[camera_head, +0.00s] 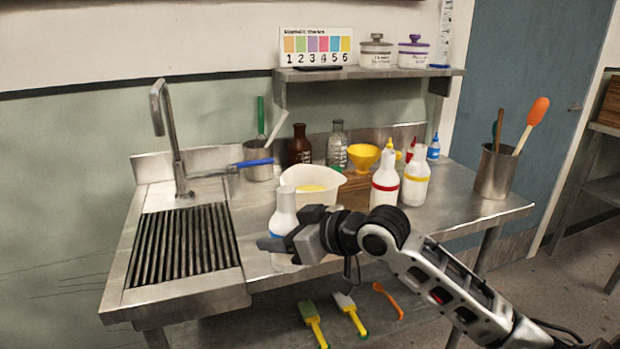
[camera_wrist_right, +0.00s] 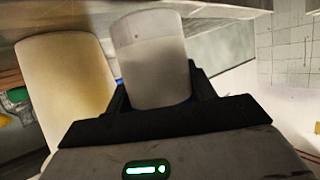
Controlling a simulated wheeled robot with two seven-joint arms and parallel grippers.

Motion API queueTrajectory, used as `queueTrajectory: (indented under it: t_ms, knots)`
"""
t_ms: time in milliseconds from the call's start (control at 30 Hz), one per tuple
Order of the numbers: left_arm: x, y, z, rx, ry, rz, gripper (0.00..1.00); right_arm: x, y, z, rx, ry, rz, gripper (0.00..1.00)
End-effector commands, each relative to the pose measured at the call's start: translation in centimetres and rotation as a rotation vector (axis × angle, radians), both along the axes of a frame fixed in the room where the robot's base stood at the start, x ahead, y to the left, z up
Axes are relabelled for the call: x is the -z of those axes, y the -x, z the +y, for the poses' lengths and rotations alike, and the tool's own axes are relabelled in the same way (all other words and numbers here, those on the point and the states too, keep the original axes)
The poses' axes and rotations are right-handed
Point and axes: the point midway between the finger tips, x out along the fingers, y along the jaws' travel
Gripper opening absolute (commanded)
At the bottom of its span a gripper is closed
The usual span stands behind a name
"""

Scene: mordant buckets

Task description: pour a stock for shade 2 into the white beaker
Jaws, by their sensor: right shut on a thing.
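My right gripper (camera_head: 277,243) is shut on a white bottle (camera_head: 284,220) with a blue band, near the front edge of the steel bench. The bottle looks upright; whether its base touches the bench is hard to tell. The white beaker (camera_head: 322,196) stands just behind and right of it, with yellow showing inside. In the right wrist view the held bottle (camera_wrist_right: 150,65) is between the fingers, and the beaker (camera_wrist_right: 62,85) is close beside it. A red-banded bottle (camera_head: 385,184) and a yellow-banded bottle (camera_head: 415,184) stand to the right. The shade card (camera_head: 317,47) is on the shelf.
A yellow funnel (camera_head: 363,156), brown bottle (camera_head: 300,147) and clear bottle (camera_head: 337,147) stand behind the beaker. A steel pot (camera_head: 495,172) with utensils is at the right. The sink grate (camera_head: 184,246) is at the left. Small brushes lie on the lower shelf.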

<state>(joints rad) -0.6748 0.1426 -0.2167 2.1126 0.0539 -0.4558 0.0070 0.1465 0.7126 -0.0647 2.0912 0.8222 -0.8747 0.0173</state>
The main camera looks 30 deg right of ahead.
Motion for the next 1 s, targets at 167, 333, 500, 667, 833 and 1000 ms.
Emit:
queueTrajectory:
  t_ms: [167,333,500,667,833,1000]
  knots:
    - [-0.2,0.0,0.0,0.000,-0.002,0.001,0.77,-0.4,-0.1,-0.1,0.003,-0.039,0.024,0.24]
    - [-0.3,0.0,0.0,0.001,-0.005,0.001,0.77,-0.6,-0.2,-0.2,0.003,-0.102,0.070,0.24]
    - [-0.2,0.1,0.1,0.002,-0.008,0.005,0.77,-0.7,-0.2,-0.2,0.003,-0.171,0.122,0.24]
    - [-0.2,0.1,0.1,0.001,-0.009,0.005,0.77,-0.8,-0.3,-0.3,0.003,-0.235,0.169,0.24]
    - [-2.0,0.3,0.3,0.009,-0.030,0.012,0.77,-4.1,-0.4,-0.5,0.001,-0.302,0.215,0.24]
    - [-3.1,0.5,0.9,0.007,-0.064,0.033,0.77,-9.3,-0.5,-0.6,0.001,-0.371,0.268,0.24]
